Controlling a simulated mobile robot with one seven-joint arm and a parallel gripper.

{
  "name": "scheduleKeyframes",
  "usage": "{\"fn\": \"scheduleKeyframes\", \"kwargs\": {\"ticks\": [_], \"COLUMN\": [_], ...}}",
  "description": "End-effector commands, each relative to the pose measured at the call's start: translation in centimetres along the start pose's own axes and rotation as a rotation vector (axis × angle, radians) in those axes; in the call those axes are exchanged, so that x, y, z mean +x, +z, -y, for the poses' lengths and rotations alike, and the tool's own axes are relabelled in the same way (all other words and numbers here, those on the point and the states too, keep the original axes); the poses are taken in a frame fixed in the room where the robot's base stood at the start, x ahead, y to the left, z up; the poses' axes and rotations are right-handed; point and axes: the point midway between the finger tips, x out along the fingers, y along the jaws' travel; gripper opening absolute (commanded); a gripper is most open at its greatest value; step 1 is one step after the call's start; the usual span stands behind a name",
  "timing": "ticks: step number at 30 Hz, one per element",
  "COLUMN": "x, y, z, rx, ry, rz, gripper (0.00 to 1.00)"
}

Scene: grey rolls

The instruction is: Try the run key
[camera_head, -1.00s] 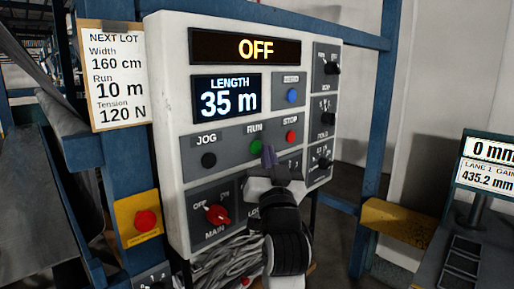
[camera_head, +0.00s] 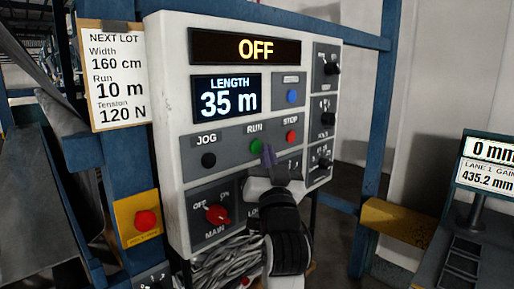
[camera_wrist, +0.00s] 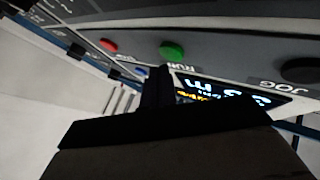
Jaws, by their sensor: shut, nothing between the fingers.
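The white control panel (camera_head: 176,60) fills the middle of the head view. Its green RUN key (camera_head: 257,146) sits between the black JOG key (camera_head: 208,160) and the red STOP key (camera_head: 291,137). My gripper (camera_head: 268,155) is shut and empty, with its fingertips just right of the RUN key; I cannot tell whether they touch the panel. In the wrist view the RUN key (camera_wrist: 172,51) shows beyond the dark fingers (camera_wrist: 157,85), with a gap in the picture. The top display (camera_head: 255,50) reads OFF and the length display (camera_head: 228,98) reads 35 m.
The red MAIN switch (camera_head: 217,214) points towards OFF. A blue button (camera_head: 292,96) and several black knobs are on the right. A NEXT LOT card (camera_head: 116,75) says Run 10 m. A red button on a yellow box (camera_head: 146,220) is at lower left.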

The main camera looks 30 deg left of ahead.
Motion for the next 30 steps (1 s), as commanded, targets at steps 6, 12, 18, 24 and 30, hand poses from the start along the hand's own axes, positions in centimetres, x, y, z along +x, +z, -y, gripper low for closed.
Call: {"fn": "scheduleKeyframes", "kwargs": {"ticks": [6,12,18,24,30], "x": [0.52,0.52,0.55,0.7,0.87], "y": [0.36,0.37,0.39,0.49,0.61], "z": [0.39,0.39,0.42,0.52,0.65], "rx": [-0.001,0.0,0.0,0.0,0.001], "ry": [0.0,0.0,0.0,0.0,-0.001], "rz": [0.0,0.0,0.0,0.0,0.0], "gripper": [0.0,0.0,0.0,0.0,0.0]}}
